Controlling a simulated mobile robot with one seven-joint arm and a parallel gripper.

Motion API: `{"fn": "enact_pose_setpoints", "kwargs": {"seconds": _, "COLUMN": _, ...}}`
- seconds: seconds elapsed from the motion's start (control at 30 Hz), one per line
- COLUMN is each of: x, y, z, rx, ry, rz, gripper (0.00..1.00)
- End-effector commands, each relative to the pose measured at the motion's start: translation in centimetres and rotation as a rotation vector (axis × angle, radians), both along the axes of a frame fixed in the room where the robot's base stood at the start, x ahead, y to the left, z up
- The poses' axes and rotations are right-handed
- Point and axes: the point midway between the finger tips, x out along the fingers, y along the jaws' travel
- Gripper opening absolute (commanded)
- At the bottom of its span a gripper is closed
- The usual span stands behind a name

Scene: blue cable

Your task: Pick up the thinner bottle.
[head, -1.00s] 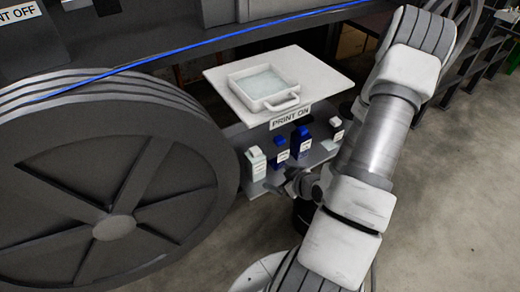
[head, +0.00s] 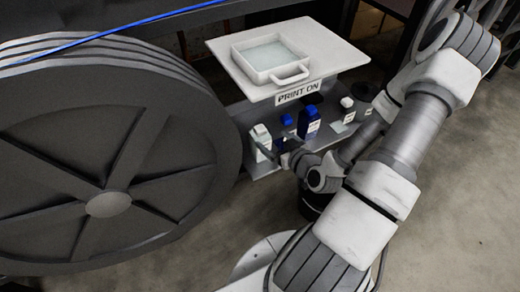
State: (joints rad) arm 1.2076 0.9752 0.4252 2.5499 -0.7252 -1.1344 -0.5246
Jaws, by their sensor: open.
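Several bottles stand on a grey shelf (head: 240,118) under the PRINT ON sign. A pale bottle (head: 260,133) is at the left end. A small blue-capped bottle (head: 287,120) is beside it, its lower part largely hidden by my gripper. I cannot tell for sure which is thinner. My gripper (head: 272,149) is open, its fingers pointing left in front of the pale and small blue bottles. Contact cannot be told.
A white board (head: 330,52) with a square tray (head: 238,58) lies above the bottles. A large dark grey spoked wheel (head: 110,160) stands close on the left. A blue cable (head: 130,22) runs above it. Open floor (head: 455,200) lies on the right.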

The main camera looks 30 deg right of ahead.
Motion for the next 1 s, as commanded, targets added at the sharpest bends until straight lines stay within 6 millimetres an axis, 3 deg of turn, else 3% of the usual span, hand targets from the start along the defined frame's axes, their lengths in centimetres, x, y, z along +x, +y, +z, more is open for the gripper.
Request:
{"fn": "enact_pose_setpoints", "kwargs": {"seconds": 0.37, "x": 2.1, "y": 0.1, "z": -1.4, "rx": -0.004, "ry": 0.000, "rz": 0.002, "gripper": 1.00}}
{"fn": "enact_pose_setpoints", "kwargs": {"seconds": 0.53, "x": 5.1, "y": 0.3, "z": -2.3, "rx": 0.001, "ry": -0.001, "rz": 0.002, "gripper": 1.00}}
{"fn": "enact_pose_setpoints", "kwargs": {"seconds": 0.83, "x": 7.3, "y": 0.4, "z": -3.3, "rx": 0.000, "ry": 0.000, "rz": 0.001, "gripper": 1.00}}
{"fn": "enact_pose_setpoints", "kwargs": {"seconds": 1.0, "x": 9.6, "y": 0.8, "z": -4.6, "rx": 0.002, "ry": -0.001, "rz": 0.001, "gripper": 1.00}}
